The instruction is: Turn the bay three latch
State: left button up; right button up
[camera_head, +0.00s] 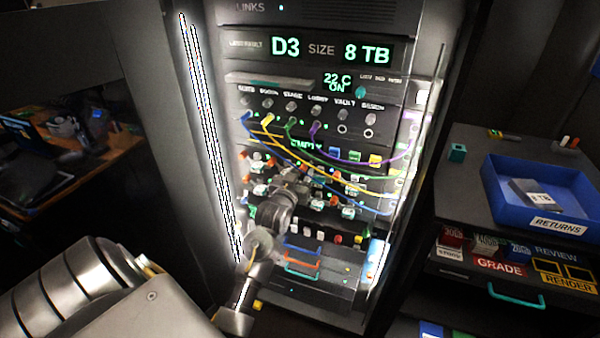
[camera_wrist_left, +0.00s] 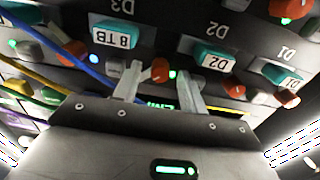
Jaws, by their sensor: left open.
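The bay three latch, an orange-red knob (camera_wrist_left: 160,70), shows in the left wrist view below and right of the teal handle tagged 8 TB (camera_wrist_left: 116,36), under the upside-down D3 label. My left gripper (camera_wrist_left: 159,76) is open, with one finger on each side of the knob in the picture. I cannot tell whether the fingers touch it. In the head view my left gripper (camera_head: 305,187) is in front of the drive rows of the rack (camera_head: 295,120) and hides part of them. My right gripper is not in view.
Blue, yellow, green and purple cables (camera_head: 340,180) hang across the rack front close to my gripper. Bay two's teal handle (camera_wrist_left: 211,56) and other knobs sit nearby. A blue returns tray (camera_head: 490,185) stands on the cabinet at right.

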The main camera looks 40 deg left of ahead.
pick_arm(q)
grip_shut()
dwell(0.4)
jog(key=m+p, duration=0.2)
jog(key=m, duration=0.1)
jog(key=shift+r+m, duration=0.15)
jog(key=shift+m, duration=0.25)
jog(key=m+p, duration=0.2)
jog(key=m, duration=0.2)
jog(key=shift+d+m+p, duration=0.1)
jog(key=shift+m+p, duration=0.2)
jog(key=shift+p, duration=0.05)
jog(key=m+p, duration=0.2)
jog(key=m, duration=0.2)
jog(key=shift+m, duration=0.3)
jog(key=m+p, duration=0.1)
jog(key=m, duration=0.1)
jog(key=m+p, duration=0.1)
jog(key=m, duration=0.1)
jog(key=shift+f+m+p, duration=0.2)
jog(key=shift+m+p, duration=0.2)
